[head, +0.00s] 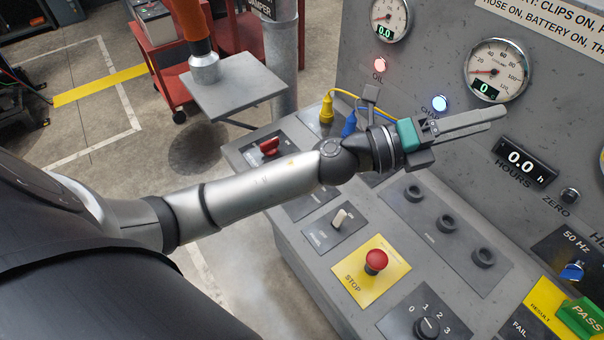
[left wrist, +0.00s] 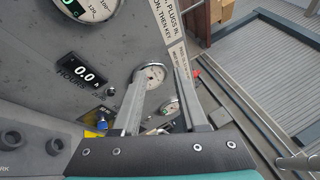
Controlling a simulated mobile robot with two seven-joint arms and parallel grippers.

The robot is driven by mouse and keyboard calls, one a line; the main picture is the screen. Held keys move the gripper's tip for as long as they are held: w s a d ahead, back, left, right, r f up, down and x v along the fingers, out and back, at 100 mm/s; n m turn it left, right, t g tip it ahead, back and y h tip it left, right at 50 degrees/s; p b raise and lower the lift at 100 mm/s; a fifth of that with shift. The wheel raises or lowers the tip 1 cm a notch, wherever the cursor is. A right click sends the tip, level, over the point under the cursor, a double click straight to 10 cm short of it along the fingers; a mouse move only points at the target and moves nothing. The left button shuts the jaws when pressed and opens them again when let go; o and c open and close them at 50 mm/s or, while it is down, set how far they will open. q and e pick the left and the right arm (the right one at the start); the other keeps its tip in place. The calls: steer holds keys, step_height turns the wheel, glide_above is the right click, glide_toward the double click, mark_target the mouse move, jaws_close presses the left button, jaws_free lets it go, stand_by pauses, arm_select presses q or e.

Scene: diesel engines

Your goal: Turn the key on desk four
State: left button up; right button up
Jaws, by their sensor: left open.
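A grey control desk (head: 300,215) with an upright panel (head: 440,55) fills the right of the head view. No desk number is readable. A black rotary switch (head: 428,326) marked 0, 1, 2, 3 is at the lower edge; I cannot tell whether a key sits in it. My left gripper (head: 497,119) is above the desk, close in front of the panel, pointing right. It is empty; its two fingers stand apart in the left wrist view (left wrist: 159,64). The switch is well below it in the head view. My right gripper is not in view.
The desk carries a red stop button (head: 376,261), a red switch handle (head: 269,147) and a green PASS tag (head: 582,318). Gauges (head: 496,70) and an hours display (head: 526,161) are on the panel. A grey stand (head: 234,85) and red cart (head: 160,60) stand at upper left.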

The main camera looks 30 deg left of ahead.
arm_select(q)
steer(key=s+a+f+m+g+y, duration=0.2)
steer(key=a+f+m+g+y, duration=0.15)
steer(key=f+m+g, duration=0.95)
steer(key=w+a+f+m+y, duration=0.15)
steer(key=a+y, duration=0.45)
steer(key=a, duration=0.7)
steer(key=a+f+m+y, duration=0.2)
steer(key=a+y, duration=0.4)
steer(key=a, duration=0.6)
steer(key=shift+g, duration=0.3)
step_height(320, 180, down, 15)
steer(key=shift+s+a+r, duration=0.1)
steer(key=shift+r, duration=0.05)
jaws_close()
